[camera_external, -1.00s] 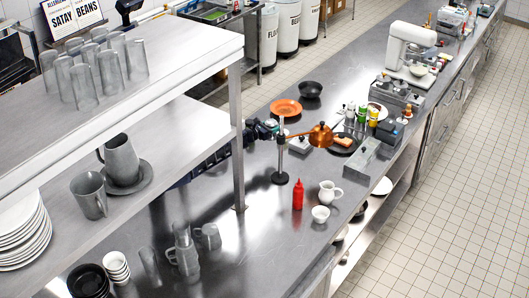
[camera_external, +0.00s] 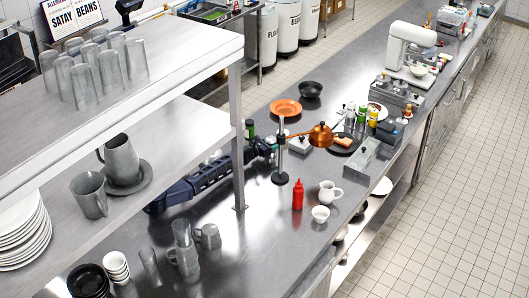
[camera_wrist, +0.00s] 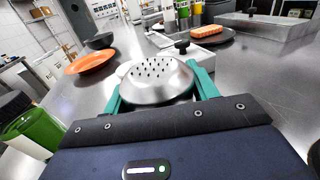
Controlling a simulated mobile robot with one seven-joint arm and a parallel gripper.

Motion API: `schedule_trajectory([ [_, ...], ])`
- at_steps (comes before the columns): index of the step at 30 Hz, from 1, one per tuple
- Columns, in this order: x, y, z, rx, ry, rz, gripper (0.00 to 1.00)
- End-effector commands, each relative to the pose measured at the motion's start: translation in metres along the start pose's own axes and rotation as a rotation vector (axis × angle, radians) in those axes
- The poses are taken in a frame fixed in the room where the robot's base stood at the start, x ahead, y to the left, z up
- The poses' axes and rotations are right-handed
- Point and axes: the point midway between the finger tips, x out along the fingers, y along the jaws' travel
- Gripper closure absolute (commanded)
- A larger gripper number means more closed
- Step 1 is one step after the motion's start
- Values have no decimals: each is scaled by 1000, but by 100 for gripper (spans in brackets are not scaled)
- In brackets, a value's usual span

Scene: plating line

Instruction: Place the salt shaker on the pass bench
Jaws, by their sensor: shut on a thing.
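The salt shaker (camera_wrist: 158,82) shows in the wrist view as a shiny metal dome with holes in its top. My gripper (camera_wrist: 160,90) is shut on it, with a teal finger on either side. In the external view my gripper (camera_external: 268,147) is behind the lamp stand, over the steel pass bench (camera_external: 265,235). The shaker is not clear there. Its base is hidden in the wrist view, so I cannot tell whether it touches the bench.
A copper lamp (camera_external: 320,135) on a stand is close by. A green container (camera_external: 250,130) stands near my gripper. An orange plate (camera_external: 285,108) and a dark bowl (camera_external: 310,89) lie beyond. A red bottle (camera_external: 297,195) and white jug (camera_external: 330,192) stand in front. The shelf post (camera_external: 238,165) is near my arm.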

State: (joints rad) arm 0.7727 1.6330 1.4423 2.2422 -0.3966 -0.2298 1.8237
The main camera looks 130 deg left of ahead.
Motion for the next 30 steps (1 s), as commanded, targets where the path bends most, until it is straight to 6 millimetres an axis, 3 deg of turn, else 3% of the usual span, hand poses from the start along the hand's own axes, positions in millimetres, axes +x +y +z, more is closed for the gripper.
schedule_trajectory([
  [6,0,0,-2,0,0,0,69],
  [7,0,0,-3,0,0,0,40],
  [10,0,0,-2,-1,0,0,20],
  [22,-1,0,1,-1,0,0,20],
  [30,-35,-1,0,0,0,-2,20],
])
